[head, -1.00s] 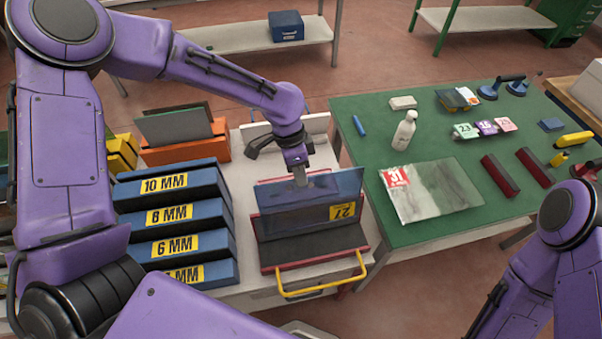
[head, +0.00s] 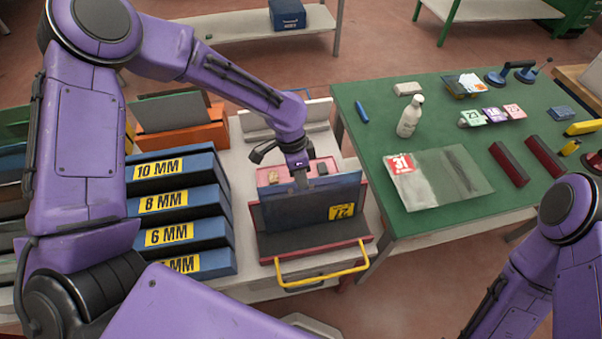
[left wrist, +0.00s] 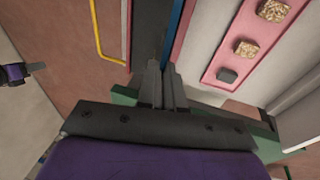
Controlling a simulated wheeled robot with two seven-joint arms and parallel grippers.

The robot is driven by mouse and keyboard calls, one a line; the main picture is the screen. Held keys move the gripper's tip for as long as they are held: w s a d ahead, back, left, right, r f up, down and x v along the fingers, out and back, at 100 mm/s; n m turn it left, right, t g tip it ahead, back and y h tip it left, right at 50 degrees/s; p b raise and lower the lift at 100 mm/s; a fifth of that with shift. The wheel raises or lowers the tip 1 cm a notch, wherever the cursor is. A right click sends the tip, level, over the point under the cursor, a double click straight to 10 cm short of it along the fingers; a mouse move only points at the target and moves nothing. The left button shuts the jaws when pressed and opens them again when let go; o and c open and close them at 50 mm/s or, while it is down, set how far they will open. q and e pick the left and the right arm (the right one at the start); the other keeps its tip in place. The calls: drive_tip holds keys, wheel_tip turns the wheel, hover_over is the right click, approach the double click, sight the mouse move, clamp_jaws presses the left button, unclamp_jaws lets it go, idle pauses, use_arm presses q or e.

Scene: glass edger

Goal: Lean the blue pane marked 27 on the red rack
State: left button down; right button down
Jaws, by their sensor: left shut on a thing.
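The blue pane marked 27 (head: 325,207) stands nearly upright over the red rack (head: 271,261), its yellow label at the lower right. My left gripper (head: 301,181) is shut on the pane's upper edge. In the left wrist view the pane (left wrist: 178,32) shows edge-on as a thin blue strip beyond the closed fingers (left wrist: 162,85). The pane's lower edge is near the rack's dark back; I cannot tell whether it touches. A purple part with a grey tip, apparently my right gripper (left wrist: 22,72), is at the left wrist view's left edge; its jaws are unclear.
Blue racks (head: 178,200) with yellow thickness labels stand left of the red rack. A yellow handle (head: 322,275) sticks out in front. A pink strip (head: 270,175) with small blocks lies behind the pane. The green table (head: 365,150) at right holds a pane marked 31 (head: 440,178) and a bottle (head: 410,116).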

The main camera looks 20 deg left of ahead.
use_arm(q)
drive_tip(key=shift+f, duration=0.35)
idle(0.7)
drive_tip(key=c, duration=1.2)
unclamp_jaws()
drive_tip(key=b+v, duration=0.1)
drive_tip(key=v, duration=0.9)
drive_tip(key=shift+r+b, duration=0.3)
drive_tip(key=shift+b, duration=0.05)
